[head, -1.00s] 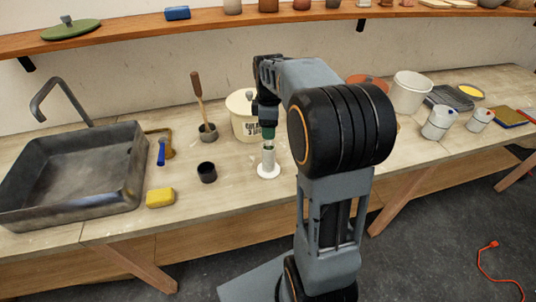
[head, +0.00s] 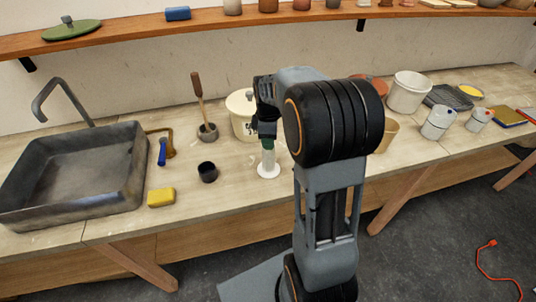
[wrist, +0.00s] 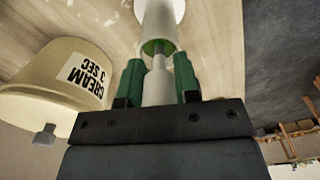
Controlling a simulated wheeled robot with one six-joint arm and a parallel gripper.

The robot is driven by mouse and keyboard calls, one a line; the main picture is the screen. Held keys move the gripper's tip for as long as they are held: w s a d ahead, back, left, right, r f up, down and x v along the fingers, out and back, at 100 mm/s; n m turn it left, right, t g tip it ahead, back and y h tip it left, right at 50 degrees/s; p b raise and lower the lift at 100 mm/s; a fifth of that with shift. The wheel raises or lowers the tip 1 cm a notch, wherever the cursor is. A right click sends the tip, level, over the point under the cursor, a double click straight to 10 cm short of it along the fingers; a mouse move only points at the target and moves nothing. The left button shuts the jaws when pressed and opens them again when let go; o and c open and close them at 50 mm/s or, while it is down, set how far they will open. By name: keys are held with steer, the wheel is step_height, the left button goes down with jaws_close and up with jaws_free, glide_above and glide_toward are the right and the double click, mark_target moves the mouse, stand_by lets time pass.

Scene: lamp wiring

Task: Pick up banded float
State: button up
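A white upright tube (head: 268,163) with a round white foot stands on the bench, right of the small black cup. In the wrist view the tube (wrist: 158,25) shows a green ring at its mouth. The banded float (wrist: 159,87), pale with a narrower part toward the tube mouth, lies between my green fingertips. My gripper (wrist: 159,75) is straight above the tube, with a finger against each side of the float; no gap shows there. The narrower part stands clear of the fingers. The float's band is not clearly visible. In the head view my gripper (head: 268,143) hides the float.
A cream tub (head: 241,116) stands close behind my gripper. To the left are a black cup (head: 207,172), a yellow sponge (head: 161,197), a pot with a wooden-handled tool (head: 207,131) and the sink (head: 75,175). Bare bench lies in front of the tube.

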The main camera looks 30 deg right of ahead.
jaws_close()
steer(key=shift+r, duration=0.1)
step_height(320, 180, up, 18)
stand_by(0.9)
stand_by(0.3)
